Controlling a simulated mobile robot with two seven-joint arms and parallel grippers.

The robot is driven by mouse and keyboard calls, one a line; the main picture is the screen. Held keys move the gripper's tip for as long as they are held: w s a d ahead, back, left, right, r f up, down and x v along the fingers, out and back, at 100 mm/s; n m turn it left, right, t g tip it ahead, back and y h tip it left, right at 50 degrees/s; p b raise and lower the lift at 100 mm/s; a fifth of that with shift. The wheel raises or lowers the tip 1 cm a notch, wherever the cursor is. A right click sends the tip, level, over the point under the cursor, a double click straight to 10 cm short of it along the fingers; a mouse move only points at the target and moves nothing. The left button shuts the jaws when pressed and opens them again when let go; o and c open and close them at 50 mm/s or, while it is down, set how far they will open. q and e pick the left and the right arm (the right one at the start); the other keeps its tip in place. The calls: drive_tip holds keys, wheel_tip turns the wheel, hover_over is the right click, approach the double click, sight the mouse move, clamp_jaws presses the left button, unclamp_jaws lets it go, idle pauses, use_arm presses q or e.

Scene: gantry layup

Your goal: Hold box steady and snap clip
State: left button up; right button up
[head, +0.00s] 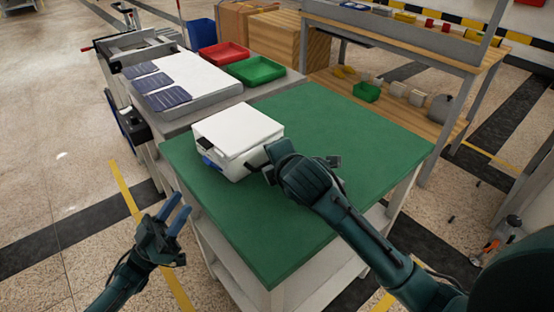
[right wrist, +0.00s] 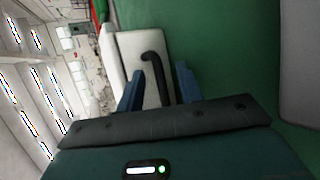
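The white box (head: 237,133) with a lid sits on the green table top. A small blue part (head: 210,161) and a dark piece (head: 206,143) show at its left front; I cannot tell clearly which is the clip. The right wrist view shows the box's white side (right wrist: 130,50) with a black curved handle (right wrist: 155,70). My right gripper (right wrist: 158,88) is open, its blue fingers apart on either side of the handle in that view. In the head view its fingertips are hidden behind the wrist. My left gripper (head: 176,214) is open and empty, left of the table and away from the box.
The green table top (head: 370,125) is clear right of the box. Behind are a grey bench with a white panel (head: 205,75), dark blue pieces (head: 166,98), a red tray (head: 223,54) and a green tray (head: 257,70). A wooden shelf stands at the back right.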

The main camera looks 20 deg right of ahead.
clamp_jaws()
idle(0.3)
use_arm(q)
drive_tip(key=shift+c, duration=0.2)
